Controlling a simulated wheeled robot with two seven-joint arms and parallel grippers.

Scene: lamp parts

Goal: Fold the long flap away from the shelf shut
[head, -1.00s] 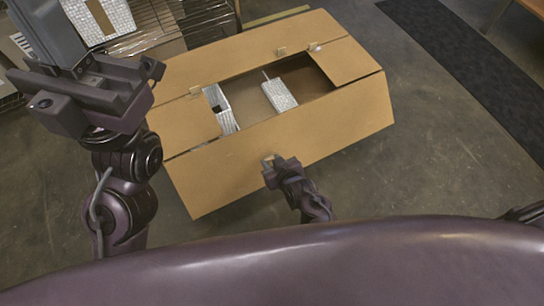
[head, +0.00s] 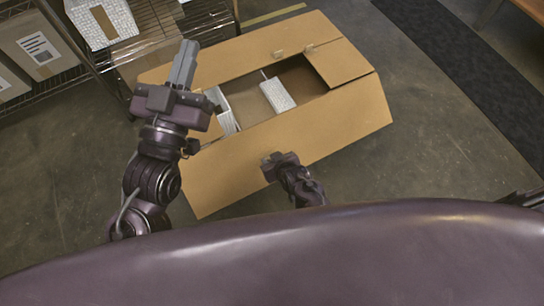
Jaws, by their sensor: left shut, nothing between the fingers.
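The cardboard box (head: 330,125) stands open on the floor, with its long sides running from lower left to upper right. The long flap away from the shelf is on the near side, angled outward and down, though it is hard to tell from the box wall. The short flap (head: 338,62) at the right end lies folded inward. The far long strip (head: 235,62) lies toward the shelf. My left gripper (head: 185,62) is shut and empty above the box's left end, hiding part of it. My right gripper (head: 271,160) is at the near side; its fingers are unclear.
Inside the box are a white textured block (head: 277,95) and another white part (head: 227,120). A wire shelf (head: 95,62) with cartons stands at upper left. A dark mat (head: 455,70) lies at right. The floor right of the box is clear.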

